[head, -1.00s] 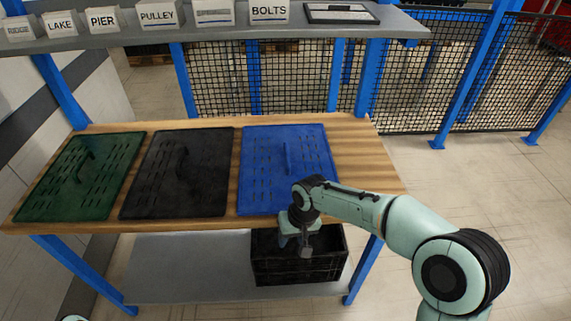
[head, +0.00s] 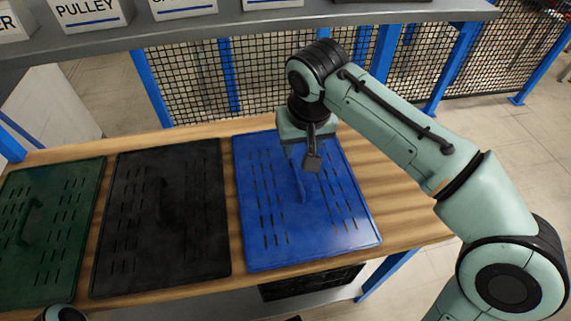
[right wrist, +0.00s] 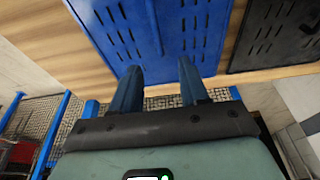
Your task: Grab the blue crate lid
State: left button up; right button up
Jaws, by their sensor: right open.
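The blue crate lid (head: 310,240) lies flat on the wooden table, at the right end of a row of lids. It has slots and a raised handle along its middle. My right gripper (head: 300,168) hangs over the far half of the lid, pointing down near the handle, and partly hides it. In the right wrist view the two fingers (right wrist: 160,88) are apart with nothing between them, and the blue lid (right wrist: 205,35) fills the upper middle. I cannot tell how high the fingertips are above the lid. My left gripper does not show.
A black lid (head: 190,240) and a green lid (head: 60,235) lie to the left of the blue one. A dark crate (head: 310,282) stands below the table. A grey shelf (head: 270,25) with labelled boxes runs above the back. Bare table (head: 400,215) shows at the right.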

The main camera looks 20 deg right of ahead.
jog(key=b, duration=0.2)
send_over(297, 173)
jog(key=s, duration=0.2)
jog(key=f, duration=0.7)
jog(key=shift+w+a+f, duration=0.2)
jog(key=shift+a, duration=0.15)
jog(key=shift+d+b+x, duration=0.2)
jog(key=shift+b+x, duration=0.65)
jog(key=shift+x, duration=1.9)
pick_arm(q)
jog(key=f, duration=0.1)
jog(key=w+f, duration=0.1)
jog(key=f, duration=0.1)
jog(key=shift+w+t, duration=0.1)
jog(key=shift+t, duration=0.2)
pick_arm(e)
jog(key=shift+s, duration=0.1)
grip_shut()
jog(key=shift+r, duration=0.1)
